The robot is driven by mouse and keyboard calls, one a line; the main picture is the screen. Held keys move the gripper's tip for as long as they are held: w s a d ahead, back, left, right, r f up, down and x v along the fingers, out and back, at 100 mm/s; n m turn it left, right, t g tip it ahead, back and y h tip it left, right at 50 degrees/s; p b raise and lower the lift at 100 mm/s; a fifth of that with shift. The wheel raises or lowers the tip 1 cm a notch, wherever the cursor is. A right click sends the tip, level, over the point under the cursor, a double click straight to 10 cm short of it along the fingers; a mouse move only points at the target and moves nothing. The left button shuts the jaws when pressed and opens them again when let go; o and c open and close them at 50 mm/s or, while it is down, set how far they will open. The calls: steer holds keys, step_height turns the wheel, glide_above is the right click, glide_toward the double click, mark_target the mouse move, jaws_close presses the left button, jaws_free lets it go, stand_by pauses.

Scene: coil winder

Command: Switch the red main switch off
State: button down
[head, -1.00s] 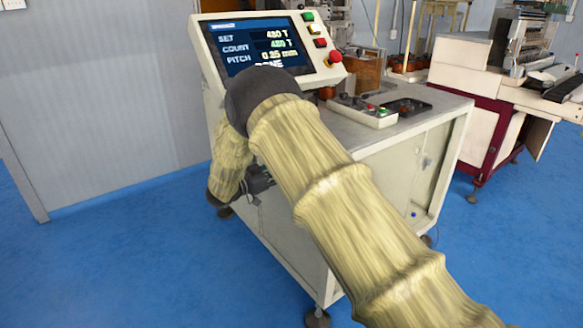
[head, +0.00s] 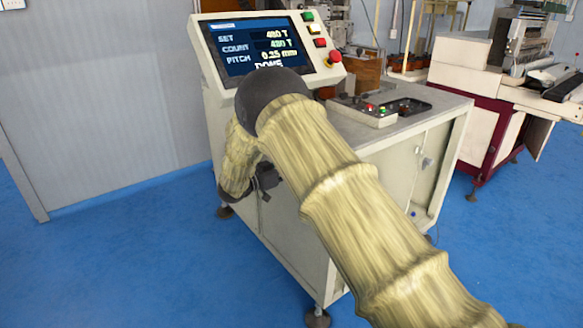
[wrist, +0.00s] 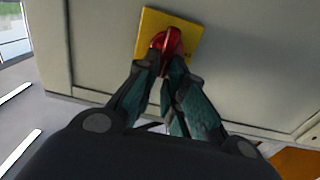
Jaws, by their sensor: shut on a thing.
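The red main switch (wrist: 174,42) shows in the wrist view as a red rotary handle on a yellow square plate (wrist: 192,32), on the pale cabinet panel. My gripper (wrist: 168,58) is shut on the red handle, with one fingertip on each side of it. The fingers hide the handle's lower part. The handle points roughly up and down in the wrist view, slightly tilted. In the head view the switch is hidden, and my arm covers the cabinet's front left side.
The coil winder cabinet (head: 300,250) carries a screen reading DONE (head: 262,47), coloured buttons and a red mushroom button (head: 334,57). A small control box (head: 362,110) sits on its top. Blue floor (head: 130,260) is clear at the left.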

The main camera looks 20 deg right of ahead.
steer(key=shift+w+r+n+p, duration=0.1)
steer(key=shift+n+p, duration=0.2)
steer(key=shift+p, duration=0.05)
steer(key=shift+w+a+f+n+p, duration=0.15)
steer(key=shift+w+f+n+p, duration=0.25)
steer(key=shift+n+p, duration=1.6)
steer(key=shift+w+a+f+n+p, duration=0.2)
steer(key=shift+w+f+n, duration=0.2)
steer(key=shift+n, duration=3.35)
steer(key=shift+w+a+f+n+p, duration=0.15)
steer(key=shift+w+f+n+p, duration=0.6)
steer(key=shift+n, duration=2.1)
steer(key=shift+s+r+p, duration=0.35)
steer(key=shift+s, duration=0.05)
